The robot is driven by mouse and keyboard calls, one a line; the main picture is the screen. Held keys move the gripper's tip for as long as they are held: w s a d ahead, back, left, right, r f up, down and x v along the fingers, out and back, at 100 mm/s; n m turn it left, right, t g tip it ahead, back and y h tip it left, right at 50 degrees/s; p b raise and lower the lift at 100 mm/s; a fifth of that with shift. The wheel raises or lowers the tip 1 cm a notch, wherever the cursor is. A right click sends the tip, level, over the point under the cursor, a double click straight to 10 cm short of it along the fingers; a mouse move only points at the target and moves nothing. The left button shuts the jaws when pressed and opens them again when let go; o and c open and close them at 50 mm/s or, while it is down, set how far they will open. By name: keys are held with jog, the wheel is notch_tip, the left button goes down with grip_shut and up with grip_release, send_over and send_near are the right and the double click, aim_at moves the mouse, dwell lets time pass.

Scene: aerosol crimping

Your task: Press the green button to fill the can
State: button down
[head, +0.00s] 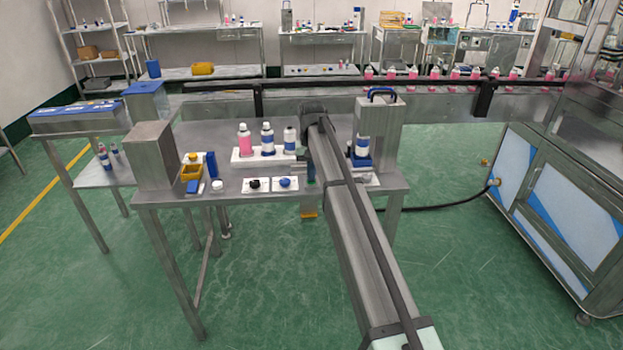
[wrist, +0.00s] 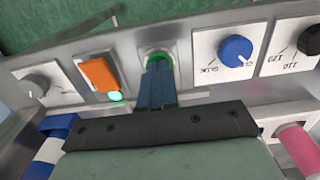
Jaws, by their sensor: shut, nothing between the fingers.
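The green button (wrist: 154,56) in its metal ring shows in the wrist view, mostly covered by my gripper. My gripper (wrist: 158,72) is shut and empty, its dark blue fingertips right over the button. I cannot tell whether they touch or press it.
Beside the button are an orange switch (wrist: 98,74) with a lit green lamp (wrist: 115,96), a blue knob (wrist: 236,50), a black knob (wrist: 309,40) and a grey knob (wrist: 36,85). A pink bottle (head: 245,140) and two others stand on a white tray (head: 243,158).

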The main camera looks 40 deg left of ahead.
notch_tip(320, 180, up, 11)
dwell(1.7)
jog(key=shift+f, duration=0.1)
